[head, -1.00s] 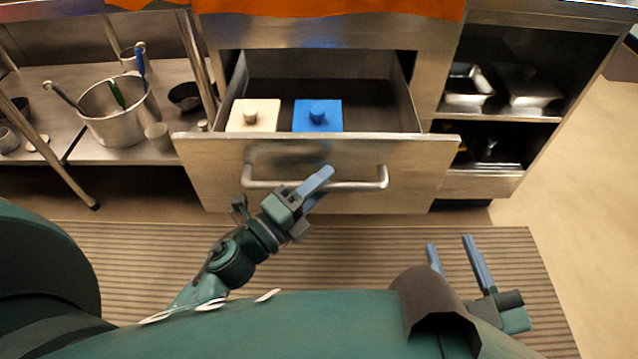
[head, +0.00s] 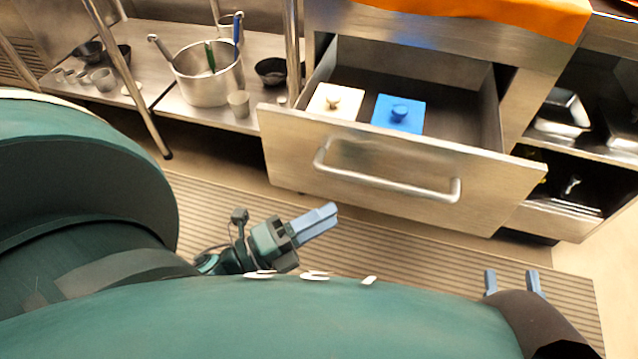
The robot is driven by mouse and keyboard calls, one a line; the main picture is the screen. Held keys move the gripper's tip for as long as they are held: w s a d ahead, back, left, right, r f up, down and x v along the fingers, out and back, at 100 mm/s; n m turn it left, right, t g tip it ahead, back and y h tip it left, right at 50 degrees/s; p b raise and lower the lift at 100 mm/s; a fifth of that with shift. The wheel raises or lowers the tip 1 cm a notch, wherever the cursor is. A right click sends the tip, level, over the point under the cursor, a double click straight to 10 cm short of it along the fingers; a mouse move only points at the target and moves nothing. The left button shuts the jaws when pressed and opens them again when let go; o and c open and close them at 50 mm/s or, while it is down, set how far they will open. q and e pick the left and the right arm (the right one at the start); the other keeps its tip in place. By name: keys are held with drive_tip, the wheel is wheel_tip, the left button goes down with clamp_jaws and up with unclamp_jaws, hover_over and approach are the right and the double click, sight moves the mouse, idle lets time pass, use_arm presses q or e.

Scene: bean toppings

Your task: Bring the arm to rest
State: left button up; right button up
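My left gripper (head: 326,216) is in front of and below the open drawer, apart from its handle (head: 385,178). Its blue fingers lie side by side with nothing between them. My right gripper (head: 512,280) is at the lower right, over the striped mat. Its two fingers stand apart and hold nothing; its base is hidden behind a dark part of my body.
The drawer (head: 400,160) is pulled out and holds a white-lidded container (head: 345,105) and a blue-lidded one (head: 385,120). A steel pot (head: 205,88) with utensils stands on the left shelf. Metal pans (head: 560,112) sit on the right shelf. The striped mat (head: 440,255) is clear.

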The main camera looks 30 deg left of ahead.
use_arm(q)
drive_tip(key=shift+s+a, duration=0.1)
idle(0.5)
